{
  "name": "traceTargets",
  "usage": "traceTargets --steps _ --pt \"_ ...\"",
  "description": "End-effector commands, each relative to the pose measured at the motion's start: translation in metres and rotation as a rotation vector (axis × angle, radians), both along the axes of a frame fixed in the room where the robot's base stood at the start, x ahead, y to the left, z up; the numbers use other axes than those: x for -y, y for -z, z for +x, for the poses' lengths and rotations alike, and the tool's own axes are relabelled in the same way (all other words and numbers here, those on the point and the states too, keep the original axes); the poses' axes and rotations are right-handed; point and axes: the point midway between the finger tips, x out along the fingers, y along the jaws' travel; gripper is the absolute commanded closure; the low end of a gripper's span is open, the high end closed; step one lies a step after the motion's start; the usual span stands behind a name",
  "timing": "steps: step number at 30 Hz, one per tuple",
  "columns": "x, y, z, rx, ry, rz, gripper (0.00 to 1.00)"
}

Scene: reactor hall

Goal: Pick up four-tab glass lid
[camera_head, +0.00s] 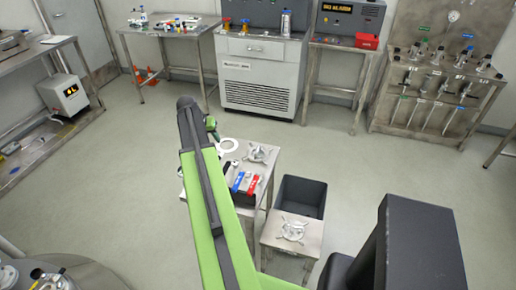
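Two silvery lid-like pieces with tabs around the rim are in view. One lid-like piece (257,154) lies on the small metal table at the centre. The other lid-like piece (293,228) lies on a lower metal-topped stand (272,240), right of that table. Each may be the four-tab glass lid; the tabs are too small to count surely and I cannot tell whether the middles are glass. My green and black arm reaches up across the table's left part, its dark joint beyond the table.
The small table (265,196) also holds a white ring (227,146) and red and blue-handled items in a dark holder (243,198). A dark open bin (303,196) stands beside it. Benches, a grey cabinet (262,75) and a tool rack (430,100) line the back. Floor between is clear.

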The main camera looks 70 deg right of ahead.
Motion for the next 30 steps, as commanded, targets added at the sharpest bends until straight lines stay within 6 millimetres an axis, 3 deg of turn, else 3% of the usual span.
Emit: traceTargets --steps 1,3,7,12,16,30 --pt "0.034 -0.01 -0.037 0.001 0.07 -0.012 0.61" --pt "0.061 -0.015 -0.077 0.0 0.138 -0.023 0.61" --pt "0.087 -0.018 -0.119 -0.002 0.205 -0.035 0.61" --pt "0.09 -0.016 -0.126 -0.003 0.215 -0.037 0.61" --pt "0.094 -0.002 -0.126 -0.003 0.213 -0.037 0.61" --pt "0.133 0.091 -0.14 -0.002 0.212 -0.036 0.61"
